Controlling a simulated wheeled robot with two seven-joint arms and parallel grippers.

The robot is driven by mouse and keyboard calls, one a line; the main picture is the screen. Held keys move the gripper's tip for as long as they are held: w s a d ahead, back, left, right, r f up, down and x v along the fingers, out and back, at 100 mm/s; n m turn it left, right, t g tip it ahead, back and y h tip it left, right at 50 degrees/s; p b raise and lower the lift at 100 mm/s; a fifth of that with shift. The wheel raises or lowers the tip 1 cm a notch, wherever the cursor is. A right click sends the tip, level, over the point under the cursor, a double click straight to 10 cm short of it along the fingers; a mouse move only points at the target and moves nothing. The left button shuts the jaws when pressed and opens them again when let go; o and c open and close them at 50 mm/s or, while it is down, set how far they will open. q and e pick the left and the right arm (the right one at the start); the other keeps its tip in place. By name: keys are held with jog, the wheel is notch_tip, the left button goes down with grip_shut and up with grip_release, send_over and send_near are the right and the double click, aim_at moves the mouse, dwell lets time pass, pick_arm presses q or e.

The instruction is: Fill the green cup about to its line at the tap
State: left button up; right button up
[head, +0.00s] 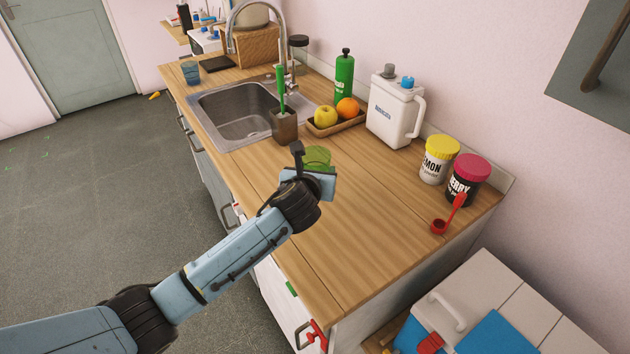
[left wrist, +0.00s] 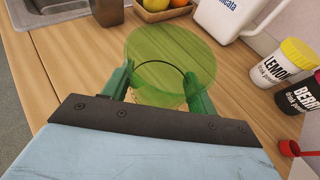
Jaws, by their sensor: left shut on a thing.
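The green cup (head: 317,156) is see-through and sits at the end of my left arm, over the wooden counter. My left gripper (head: 318,172) is shut on it. In the left wrist view the cup (left wrist: 172,60) is between the two green fingers of the gripper (left wrist: 160,88), with a dark ring visible through it. It looks empty and roughly upright. I cannot tell whether its base touches the counter. The curved metal tap (head: 232,32) stands behind the steel sink (head: 238,128), up and left of the cup. My right gripper is out of view.
A brown holder (head: 284,127) with a green-handled brush stands between cup and sink. A fruit tray (head: 322,131), green bottle (head: 344,76) and white jug (head: 391,115) line the back. Two powder tubs and a red scoop (head: 440,226) are right. The front counter is clear.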

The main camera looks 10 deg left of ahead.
aim_at(318, 153)
pick_arm(q)
jog(key=shift+r, duration=2.1)
